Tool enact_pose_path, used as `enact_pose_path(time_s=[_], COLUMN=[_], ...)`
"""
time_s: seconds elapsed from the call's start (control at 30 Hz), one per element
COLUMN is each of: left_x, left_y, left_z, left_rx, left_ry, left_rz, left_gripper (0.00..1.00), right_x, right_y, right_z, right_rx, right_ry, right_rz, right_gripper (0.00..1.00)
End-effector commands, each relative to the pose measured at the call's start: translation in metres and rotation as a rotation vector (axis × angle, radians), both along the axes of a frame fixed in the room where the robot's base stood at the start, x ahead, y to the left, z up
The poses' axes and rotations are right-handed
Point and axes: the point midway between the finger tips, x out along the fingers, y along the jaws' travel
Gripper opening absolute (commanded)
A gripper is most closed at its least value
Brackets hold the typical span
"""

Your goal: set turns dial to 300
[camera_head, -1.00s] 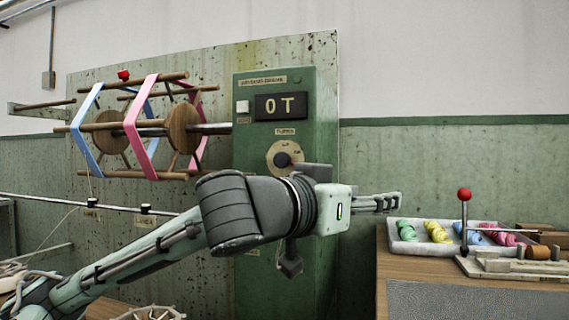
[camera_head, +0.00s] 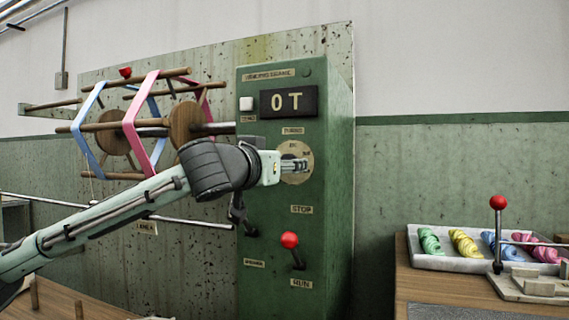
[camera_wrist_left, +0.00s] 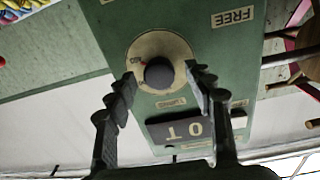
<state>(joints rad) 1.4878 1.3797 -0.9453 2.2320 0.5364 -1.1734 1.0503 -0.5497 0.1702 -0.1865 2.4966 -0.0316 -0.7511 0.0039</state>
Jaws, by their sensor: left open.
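The turns dial is a dark round knob (camera_wrist_left: 159,73) on a cream disc (camera_head: 304,152) on the green control box (camera_head: 335,200). The display (camera_head: 288,101) above it reads "0 T". My left gripper (camera_head: 300,166) is in front of the dial in the head view and hides the knob there. In the left wrist view its two fingers (camera_wrist_left: 160,90) are spread, one on each side of the knob. I cannot tell whether they touch it. The right gripper is in neither view.
A red-knobbed lever (camera_head: 289,240) is below the dial, between STOP and RUN labels. A wooden reel (camera_head: 150,125) with blue and pink bands is at left. A white tray (camera_head: 430,262) of coloured skeins and another red-knobbed lever (camera_head: 498,203) stand on the right table.

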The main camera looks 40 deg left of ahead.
Motion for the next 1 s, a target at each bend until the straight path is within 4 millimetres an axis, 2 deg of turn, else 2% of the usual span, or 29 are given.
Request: enact_pose_path(time_s=[0.33, 0.73, 0.93, 1.0], left_x=[0.0066, 0.0063, 0.0063, 0.0062], left_y=[0.0008, 0.0008, 0.0009, 0.0010], left_z=[-0.0006, -0.0006, -0.0011, -0.0014], left_rx=[0.001, 0.001, -0.006, -0.017], left_ry=[0.001, 0.001, -0.001, -0.004], left_rz=[-0.001, -0.001, 0.000, 0.000], left_gripper=[0.53, 0.04, 0.03, 0.03], right_x=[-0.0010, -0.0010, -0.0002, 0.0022], right_y=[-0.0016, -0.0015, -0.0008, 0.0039], right_z=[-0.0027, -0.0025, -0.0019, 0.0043], right_rx=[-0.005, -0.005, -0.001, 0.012], right_ry=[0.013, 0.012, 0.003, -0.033], right_rz=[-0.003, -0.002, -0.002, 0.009], right_gripper=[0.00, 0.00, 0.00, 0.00])
